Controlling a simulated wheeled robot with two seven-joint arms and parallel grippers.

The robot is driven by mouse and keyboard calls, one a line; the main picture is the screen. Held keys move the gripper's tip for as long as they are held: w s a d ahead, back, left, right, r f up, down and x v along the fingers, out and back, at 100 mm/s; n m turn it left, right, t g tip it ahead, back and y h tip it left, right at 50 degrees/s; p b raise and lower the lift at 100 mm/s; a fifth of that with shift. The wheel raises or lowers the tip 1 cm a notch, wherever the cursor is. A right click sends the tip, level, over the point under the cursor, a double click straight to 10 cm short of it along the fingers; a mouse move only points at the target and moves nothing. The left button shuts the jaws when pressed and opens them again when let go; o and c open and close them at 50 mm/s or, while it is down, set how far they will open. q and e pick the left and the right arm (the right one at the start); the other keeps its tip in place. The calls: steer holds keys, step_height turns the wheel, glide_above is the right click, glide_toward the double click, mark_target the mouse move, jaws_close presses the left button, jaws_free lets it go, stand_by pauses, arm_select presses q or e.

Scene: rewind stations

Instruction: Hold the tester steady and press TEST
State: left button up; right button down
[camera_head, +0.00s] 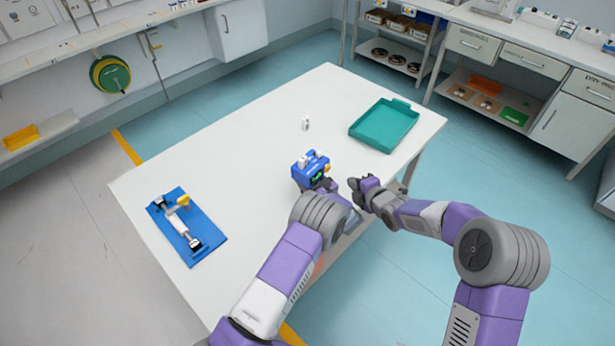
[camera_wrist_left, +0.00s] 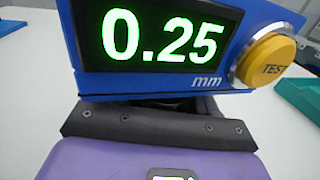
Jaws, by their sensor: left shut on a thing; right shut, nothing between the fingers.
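The blue tester (camera_head: 309,172) stands on the white table near its front edge. In the left wrist view the tester (camera_wrist_left: 255,18) fills the top, with a dark display (camera_wrist_left: 160,40) reading 0.25 mm in green. Its round yellow TEST button (camera_wrist_left: 270,62) is at the right of the display. My left gripper (camera_head: 322,186) is shut on the tester; its fingertips are mostly hidden behind my left arm and the tester. My right gripper (camera_head: 359,186) is shut and empty, a little to the right of the tester and apart from it.
A teal tray (camera_head: 402,107) lies at the table's right. A small white object (camera_head: 305,123) stands behind the tester. A blue plate (camera_head: 172,248) with a silver and yellow fixture lies at the left. The table (camera_head: 250,135) is bare between them.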

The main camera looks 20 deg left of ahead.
stand_by(0.3)
arm_select(q)
steer(key=o, duration=1.3)
steer(key=shift+o, duration=0.4)
steer(key=shift+d, duration=0.1)
